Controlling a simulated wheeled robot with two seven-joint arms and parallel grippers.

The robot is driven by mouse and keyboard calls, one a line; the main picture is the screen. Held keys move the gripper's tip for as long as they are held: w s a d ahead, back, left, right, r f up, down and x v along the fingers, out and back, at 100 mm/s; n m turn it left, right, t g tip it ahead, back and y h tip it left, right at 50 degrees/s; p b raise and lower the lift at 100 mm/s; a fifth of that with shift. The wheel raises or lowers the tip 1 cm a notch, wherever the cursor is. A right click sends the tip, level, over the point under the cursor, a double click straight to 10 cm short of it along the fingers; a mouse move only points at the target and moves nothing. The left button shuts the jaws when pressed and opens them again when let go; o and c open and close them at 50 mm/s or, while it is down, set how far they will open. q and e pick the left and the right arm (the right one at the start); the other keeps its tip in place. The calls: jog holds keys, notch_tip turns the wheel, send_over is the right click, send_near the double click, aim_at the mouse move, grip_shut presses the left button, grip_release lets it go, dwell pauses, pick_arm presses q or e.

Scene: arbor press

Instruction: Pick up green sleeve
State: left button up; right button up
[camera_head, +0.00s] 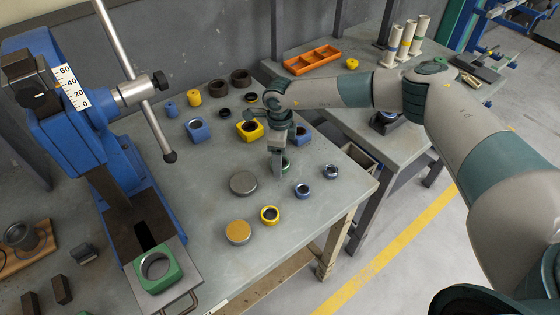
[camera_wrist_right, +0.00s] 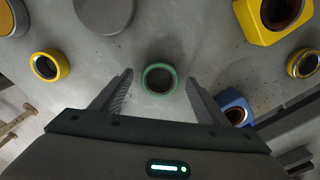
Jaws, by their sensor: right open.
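The green sleeve (camera_wrist_right: 160,79) is a small ring standing on the table. It shows whole in the right wrist view, centred between the two fingertips. In the head view only a bit of the green sleeve (camera_head: 287,163) shows beside my fingers, which hide the rest. My right gripper (camera_head: 279,168) points down at it, open and empty, with a finger on either side. Clear gaps show between ring and fingers in the wrist view (camera_wrist_right: 160,78); the height left above the table is hard to tell. My left gripper is not in view.
Two blue rings (camera_head: 302,191) and a yellow ring (camera_head: 269,215) stand nearby. A grey disc (camera_head: 243,183) and yellow block (camera_head: 250,131) are also close. The blue press (camera_head: 60,110) holds a green block (camera_head: 158,270) at left. An orange tray (camera_head: 312,60) lies behind.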

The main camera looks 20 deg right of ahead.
dwell(0.4)
jog(key=c, duration=1.3)
jog(key=shift+c, duration=0.2)
jog(key=shift+w+r+b, duration=0.1)
jog(key=shift+r+b, duration=0.7)
notch_tip(320, 180, up, 2)
jog(key=shift+r+b, duration=0.15)
jog(key=shift+b, duration=0.65)
jog(key=s+d+r+b, duration=0.4)
jog(key=s+d+r, duration=0.2)
jog(key=s, duration=0.4)
jog(key=shift+d+r, duration=0.2)
jog(key=shift+r, duration=0.35)
